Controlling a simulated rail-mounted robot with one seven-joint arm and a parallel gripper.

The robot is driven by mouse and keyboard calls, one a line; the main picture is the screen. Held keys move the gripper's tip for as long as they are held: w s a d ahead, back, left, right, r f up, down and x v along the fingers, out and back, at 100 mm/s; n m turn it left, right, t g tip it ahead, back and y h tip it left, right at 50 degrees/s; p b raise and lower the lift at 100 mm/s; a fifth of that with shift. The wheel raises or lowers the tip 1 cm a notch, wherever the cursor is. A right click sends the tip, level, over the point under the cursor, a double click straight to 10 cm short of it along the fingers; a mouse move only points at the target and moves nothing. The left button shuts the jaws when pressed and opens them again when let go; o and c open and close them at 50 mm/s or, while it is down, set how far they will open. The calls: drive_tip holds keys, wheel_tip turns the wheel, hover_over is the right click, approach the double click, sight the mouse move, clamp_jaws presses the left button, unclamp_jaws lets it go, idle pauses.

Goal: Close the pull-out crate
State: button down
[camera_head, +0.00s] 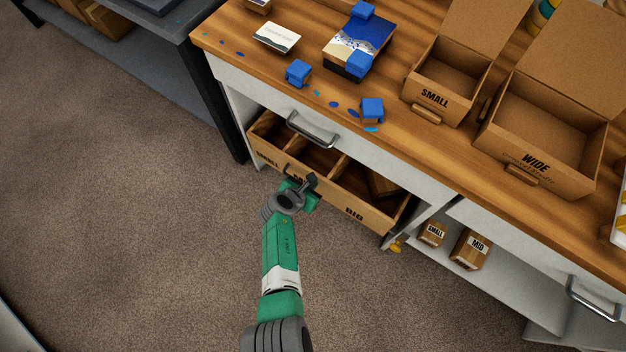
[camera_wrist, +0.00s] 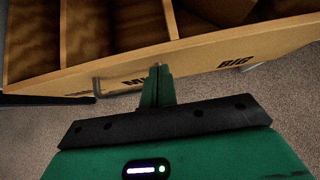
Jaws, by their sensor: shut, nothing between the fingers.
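The pull-out crate (camera_head: 368,212) is a light wooden box under the white drawer, standing partly out of the bench. Its front carries labels, with "SMALL" at the left and "BIG" at the right, and dividers split its inside into compartments. In the wrist view the crate's front panel (camera_wrist: 205,56) spans the picture. My gripper (camera_head: 308,185) is at the middle of the crate's front. In the wrist view its shut fingertips (camera_wrist: 160,70) are at the front panel beside the partly hidden middle label; I cannot tell if they touch. A metal handle shows just left of them.
A drawer handle (camera_head: 312,130) juts out above the crate. Small labelled boxes (camera_head: 470,249) sit on a shelf at the right. The carpet (camera_head: 120,180) in front is clear.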

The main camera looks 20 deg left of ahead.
drive_tip(key=s+f+p+v, duration=0.1)
drive_tip(key=p+v, duration=0.6)
drive_tip(key=v, duration=0.4)
drive_tip(key=shift+s+a+p, duration=0.2)
drive_tip(key=shift+s+p, duration=0.2)
